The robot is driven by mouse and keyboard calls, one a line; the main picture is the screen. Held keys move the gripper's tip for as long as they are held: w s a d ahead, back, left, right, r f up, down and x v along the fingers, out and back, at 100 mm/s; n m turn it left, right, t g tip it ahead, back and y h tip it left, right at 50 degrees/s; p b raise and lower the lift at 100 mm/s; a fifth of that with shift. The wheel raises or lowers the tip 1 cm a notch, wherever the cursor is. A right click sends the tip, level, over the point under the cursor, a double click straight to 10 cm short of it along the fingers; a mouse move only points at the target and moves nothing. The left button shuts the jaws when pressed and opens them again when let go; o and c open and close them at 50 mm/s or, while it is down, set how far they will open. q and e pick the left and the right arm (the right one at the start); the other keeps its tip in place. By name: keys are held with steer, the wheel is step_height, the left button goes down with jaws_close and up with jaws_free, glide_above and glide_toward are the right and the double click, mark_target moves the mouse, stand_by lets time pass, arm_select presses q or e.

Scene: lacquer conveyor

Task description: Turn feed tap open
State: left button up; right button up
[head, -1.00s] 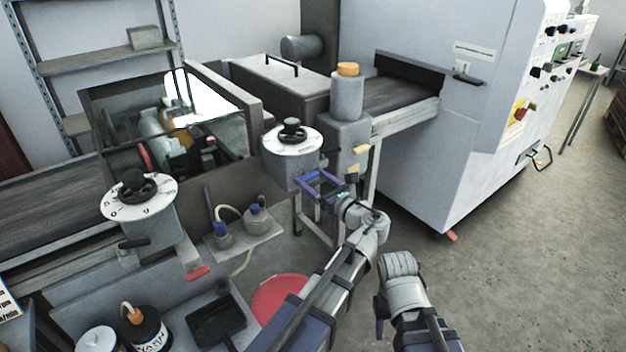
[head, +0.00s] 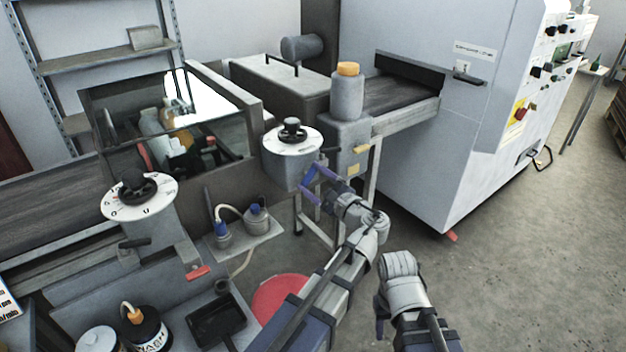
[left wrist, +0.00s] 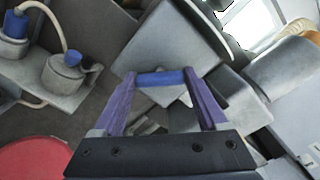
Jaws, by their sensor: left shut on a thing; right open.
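My left gripper (head: 309,180) has purple fingers shut on a short blue bar (left wrist: 162,78). The bar spans between the two fingertips in the left wrist view. It looks like the feed tap's handle, but its mounting is hidden. The gripper is just below the right grey dial housing (head: 289,172), beside the grey pump-like block (head: 350,133) with its orange-capped canister (head: 347,95). My right gripper (head: 381,312) is low at the bottom centre, mostly hidden by its own wrist, and is open and away from the machine.
A second dial (head: 140,198) stands at left. Two small blue-topped pots (head: 255,216) sit on a shelf left of my left gripper. A red round lid (head: 280,296) is below. The large white oven cabinet (head: 450,140) stands right; the floor (head: 530,270) there is clear.

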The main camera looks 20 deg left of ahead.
arm_select(q)
steer(key=n, duration=0.4)
steer(key=shift+n, duration=0.3)
steer(key=shift+s+f+n, duration=0.1)
steer(key=shift+n, duration=1.8)
steer(key=o, duration=1.3)
